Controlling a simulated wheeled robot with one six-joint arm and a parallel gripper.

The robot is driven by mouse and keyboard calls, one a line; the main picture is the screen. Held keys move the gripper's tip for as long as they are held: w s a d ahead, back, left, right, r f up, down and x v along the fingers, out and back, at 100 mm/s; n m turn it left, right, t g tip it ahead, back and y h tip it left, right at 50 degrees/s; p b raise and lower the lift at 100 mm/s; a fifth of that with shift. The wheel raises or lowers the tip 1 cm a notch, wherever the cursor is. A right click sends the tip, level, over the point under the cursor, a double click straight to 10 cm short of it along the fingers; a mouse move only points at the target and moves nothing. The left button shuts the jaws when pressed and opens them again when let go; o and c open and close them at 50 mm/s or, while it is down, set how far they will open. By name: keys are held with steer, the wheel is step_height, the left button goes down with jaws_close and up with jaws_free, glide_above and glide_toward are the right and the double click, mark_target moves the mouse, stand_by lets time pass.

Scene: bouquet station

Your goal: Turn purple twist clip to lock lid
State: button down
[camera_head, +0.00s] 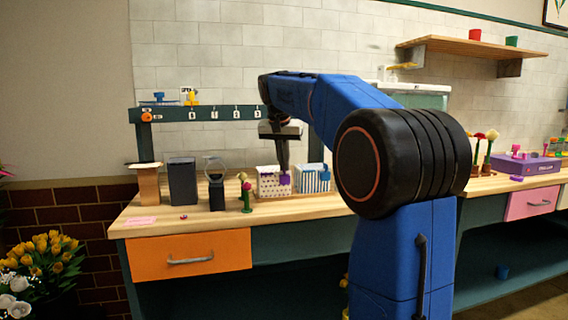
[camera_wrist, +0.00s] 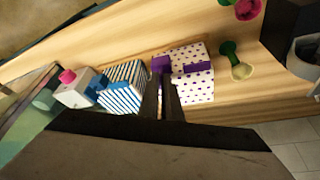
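A white box with purple dots (camera_head: 268,184) stands on the wooden counter. The purple twist clip (camera_head: 285,179) is at its front right corner, and shows in the wrist view (camera_wrist: 161,63) just beyond my fingertips. A purple strip (camera_wrist: 198,68) also lies across the dotted box (camera_wrist: 197,88). My gripper (camera_head: 284,168) points down at the clip from above. In the wrist view my two fingers (camera_wrist: 160,77) are close together with a narrow gap, their tips at the clip. I cannot tell whether they grip it or only stand around it.
A blue-striped box (camera_wrist: 122,85) stands beside the dotted box. A rail (camera_head: 205,114) crosses behind. The counter's front strip is mostly clear.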

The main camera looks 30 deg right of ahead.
steer(key=shift+s+d+n+t+y, duration=0.15)
steer(key=shift+n+t+y, duration=0.2)
steer(key=shift+n, duration=0.95)
steer(key=shift+w+d+n+t+y, duration=0.1)
steer(key=shift+n+t+y, duration=0.25)
steer(key=shift+n, duration=0.95)
steer(key=c, duration=2)
jaws_free()
steer(key=v, duration=1.7)
steer(key=shift+d+r, duration=0.1)
steer(key=shift+r, duration=0.2)
